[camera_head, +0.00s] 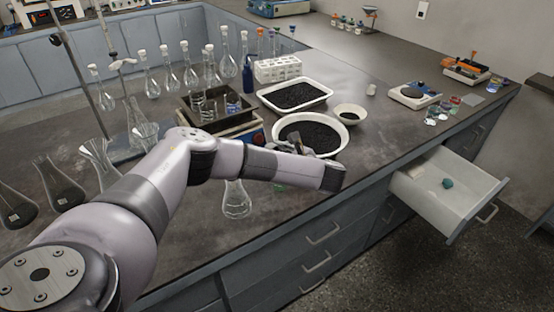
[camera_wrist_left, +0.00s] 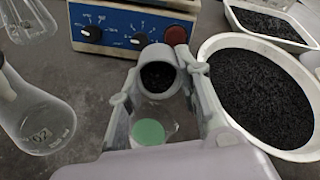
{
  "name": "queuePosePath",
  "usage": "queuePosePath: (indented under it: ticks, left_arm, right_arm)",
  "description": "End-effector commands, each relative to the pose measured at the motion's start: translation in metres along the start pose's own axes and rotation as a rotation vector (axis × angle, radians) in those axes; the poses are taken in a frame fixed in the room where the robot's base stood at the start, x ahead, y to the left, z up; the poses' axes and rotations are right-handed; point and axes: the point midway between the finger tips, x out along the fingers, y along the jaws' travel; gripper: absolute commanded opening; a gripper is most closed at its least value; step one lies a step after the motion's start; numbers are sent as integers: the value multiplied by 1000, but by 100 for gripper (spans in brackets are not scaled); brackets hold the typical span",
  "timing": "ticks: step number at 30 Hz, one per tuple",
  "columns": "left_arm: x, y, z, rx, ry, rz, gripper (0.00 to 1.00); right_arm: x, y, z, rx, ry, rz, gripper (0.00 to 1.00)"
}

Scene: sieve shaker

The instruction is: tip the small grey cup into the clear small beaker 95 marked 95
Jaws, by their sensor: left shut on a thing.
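The small grey cup (camera_wrist_left: 158,53) is between the fingers of my left gripper (camera_wrist_left: 160,88) in the left wrist view. The gripper is shut on it. The cup's mouth faces the wrist camera, and dark granules show inside. Just below the cup in that view is a clear small beaker (camera_wrist_left: 167,112) with a green patch (camera_wrist_left: 148,131); no number can be read on it. In the head view my left gripper (camera_head: 302,142) is mostly hidden behind my arm, and the cup cannot be made out. My right gripper is not in view.
A white bowl of black granules (camera_wrist_left: 203,50) stands close on the right, with a granule tray (camera_head: 325,91) behind. A blue-fronted shaker (camera_wrist_left: 110,42) is behind the cup. A conical flask (camera_wrist_left: 38,115) stands close on the left. An open drawer (camera_head: 425,200) juts out at right.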

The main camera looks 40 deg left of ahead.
Motion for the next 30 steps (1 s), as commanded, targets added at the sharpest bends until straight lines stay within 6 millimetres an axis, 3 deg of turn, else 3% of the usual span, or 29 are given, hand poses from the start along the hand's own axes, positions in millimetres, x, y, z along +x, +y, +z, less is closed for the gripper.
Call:
queuePosePath:
  ticks: [1,22,25,30]
  left_arm:
    - [1,1,-5,-1,-17,-9,13]
    - [0,4,-11,0,-261,-108,13]
    - [-2,2,-10,3,-357,-148,13]
    - [-5,1,-4,5,-420,-169,13]
  right_arm:
    - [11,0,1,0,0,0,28]
    - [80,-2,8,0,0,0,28]
    - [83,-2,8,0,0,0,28]
    - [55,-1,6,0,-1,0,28]
